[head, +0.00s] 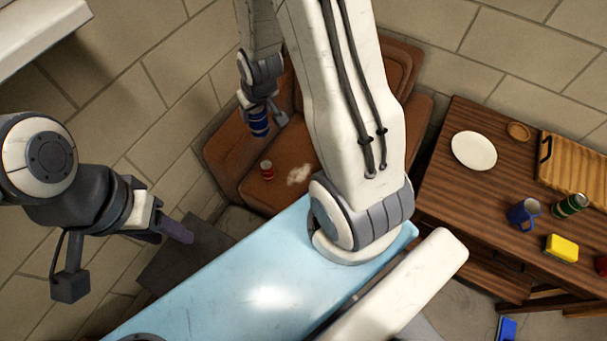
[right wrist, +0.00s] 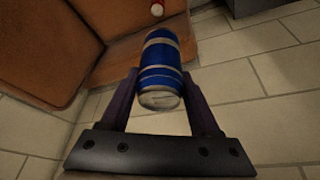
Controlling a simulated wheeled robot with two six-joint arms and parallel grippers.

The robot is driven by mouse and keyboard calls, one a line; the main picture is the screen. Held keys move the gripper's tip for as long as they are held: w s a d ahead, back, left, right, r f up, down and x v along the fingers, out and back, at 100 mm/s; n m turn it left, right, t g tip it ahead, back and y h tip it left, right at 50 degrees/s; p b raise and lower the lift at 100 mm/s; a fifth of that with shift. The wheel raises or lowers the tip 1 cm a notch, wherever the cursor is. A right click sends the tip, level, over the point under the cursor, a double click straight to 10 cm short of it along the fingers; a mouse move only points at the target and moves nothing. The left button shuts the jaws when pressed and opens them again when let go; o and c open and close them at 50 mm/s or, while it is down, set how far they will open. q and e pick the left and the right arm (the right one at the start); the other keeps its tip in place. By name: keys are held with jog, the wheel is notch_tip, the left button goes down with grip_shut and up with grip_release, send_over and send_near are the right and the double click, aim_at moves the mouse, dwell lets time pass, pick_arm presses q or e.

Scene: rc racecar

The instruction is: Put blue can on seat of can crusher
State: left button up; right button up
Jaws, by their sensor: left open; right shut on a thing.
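The blue can (head: 258,124) has silver bands and is held in my right gripper (head: 266,117), in front of the brown armchair. In the right wrist view the blue can (right wrist: 161,72) sits between the two dark fingers of the right gripper (right wrist: 162,88), with its silver end towards the camera. My left gripper (head: 172,235) is at the left of the head view, open and apart from any object. I cannot make out a can crusher in either view.
A red can (head: 267,170) stands on the brown armchair (head: 235,150). A wooden table (head: 452,190) at right bears a white plate (head: 474,151), blue mug (head: 522,212), green can (head: 570,205) and yellow sponge (head: 562,248). A dark grey box-like surface (head: 190,262) lies below my left gripper.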

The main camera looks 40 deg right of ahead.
jog(key=s+d+f+m+h+b, duration=0.15)
jog(key=s+d+f+b, duration=0.25)
jog(key=d+f+b, duration=0.7)
jog(key=s+d+f+m+b, duration=0.3)
jog(key=d+f+b, duration=0.2)
jog(key=f+b, duration=0.65)
jog(key=s+d+f+m+h+b, duration=0.15)
jog(key=s+d+f+b, duration=0.45)
jog(key=b, duration=1)
jog(key=shift+g+y, duration=0.4)
jog(key=w+a+f, duration=0.2)
jog(key=w+f, duration=0.1)
jog(key=f, duration=0.1)
jog(key=w+a+f+p, duration=0.1)
jog(key=w+a+f, duration=0.1)
jog(key=w+f, duration=0.2)
jog(key=w+a+f+p, duration=0.1)
jog(key=w+a+f, duration=0.1)
jog(key=f, duration=0.3)
jog(key=shift+w+a, duration=0.3)
jog(key=shift+w, duration=0.4)
jog(key=shift+f, duration=0.1)
